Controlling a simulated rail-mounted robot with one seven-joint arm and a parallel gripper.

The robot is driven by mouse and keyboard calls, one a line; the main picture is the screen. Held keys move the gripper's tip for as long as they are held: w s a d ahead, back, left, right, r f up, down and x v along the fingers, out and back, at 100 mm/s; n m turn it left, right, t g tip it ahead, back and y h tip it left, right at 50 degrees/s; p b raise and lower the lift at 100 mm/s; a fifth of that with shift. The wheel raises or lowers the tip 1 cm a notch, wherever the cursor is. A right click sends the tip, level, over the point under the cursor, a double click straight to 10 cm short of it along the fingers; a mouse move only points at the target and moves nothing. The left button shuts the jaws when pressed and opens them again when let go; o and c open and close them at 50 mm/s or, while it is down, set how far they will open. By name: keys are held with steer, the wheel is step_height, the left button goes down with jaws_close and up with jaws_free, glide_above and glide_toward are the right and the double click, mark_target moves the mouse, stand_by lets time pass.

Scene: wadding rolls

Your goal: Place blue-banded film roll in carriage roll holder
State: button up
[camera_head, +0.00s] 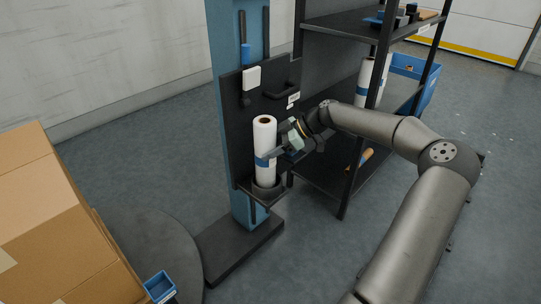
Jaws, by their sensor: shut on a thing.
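The blue-banded film roll (264,138) is white and stands upright, with a brown core at its top and a blue band low on its side. Its lower end is at the dark round roll holder (266,190) on the carriage (233,130). I cannot tell from this view whether it is fully seated. My gripper (277,151) reaches in from the right and is shut on the roll around the height of the band. The far finger is partly hidden by the roll.
The blue column (226,50) carries the carriage and stands on a dark base (235,245). A black shelf (345,25) stands close on the right, with another blue-banded roll (363,82). Cardboard boxes (60,225) and a small blue bin (160,287) are at the left.

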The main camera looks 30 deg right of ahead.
steer(key=shift+f, duration=0.8)
steer(key=o, duration=1.5)
steer(key=shift+d+f, duration=0.1)
steer(key=shift+f, duration=0.05)
steer(key=shift+c, duration=0.2)
steer(key=p+v, duration=0.4)
steer(key=v, duration=0.8)
